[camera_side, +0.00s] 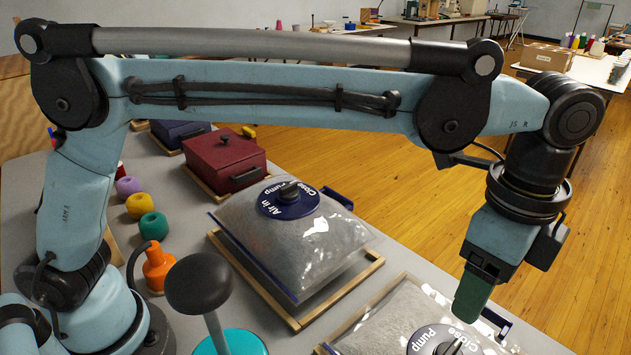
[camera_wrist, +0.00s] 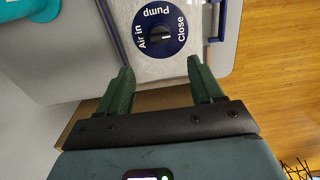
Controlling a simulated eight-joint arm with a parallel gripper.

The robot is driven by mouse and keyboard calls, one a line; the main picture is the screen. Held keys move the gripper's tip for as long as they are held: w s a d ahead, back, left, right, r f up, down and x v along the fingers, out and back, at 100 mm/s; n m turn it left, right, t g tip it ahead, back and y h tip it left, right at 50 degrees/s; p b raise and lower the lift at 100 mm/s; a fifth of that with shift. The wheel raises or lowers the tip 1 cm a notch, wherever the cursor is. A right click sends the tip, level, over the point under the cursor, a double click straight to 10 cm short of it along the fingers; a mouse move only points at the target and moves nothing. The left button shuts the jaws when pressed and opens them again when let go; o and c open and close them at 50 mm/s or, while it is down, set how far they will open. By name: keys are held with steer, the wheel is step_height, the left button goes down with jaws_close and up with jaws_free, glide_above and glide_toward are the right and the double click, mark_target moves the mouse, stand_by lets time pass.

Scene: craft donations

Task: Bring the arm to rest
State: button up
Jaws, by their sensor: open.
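My gripper (camera_side: 472,292) has dark green fingers. In the side view it points down near the right front, above a clear bag with a round dial. In the wrist view my gripper (camera_wrist: 160,88) has its two fingers spread apart with nothing between them. Beyond the fingertips lies the clear bag (camera_wrist: 192,70), with a blue and white dial (camera_wrist: 160,28) marked "Air in", "Pump" and "Close". The gripper appears above and apart from the bag. My arm stretches across the top of the side view, from the left to the gripper.
A second filled bag (camera_side: 340,247) lies on a wooden frame (camera_side: 357,287) at the centre. A dark red box (camera_side: 224,158) stands behind it. Yarn balls (camera_side: 140,206), an orange bottle (camera_side: 157,266) and a teal-based, dark-knobbed stand (camera_side: 240,343) are at left. Wooden floor (camera_side: 570,235) shows at right.

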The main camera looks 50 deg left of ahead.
mark_target(453, 348)
step_height(453, 348, down, 12)
steer(key=shift+f, duration=0.2)
steer(key=n, duration=0.4)
steer(key=shift+r, duration=0.1)
steer(key=n, duration=0.4)
steer(key=shift+n, duration=0.4)
steer(key=n, duration=0.9)
steer(key=m, duration=1.1)
stand_by(0.4)
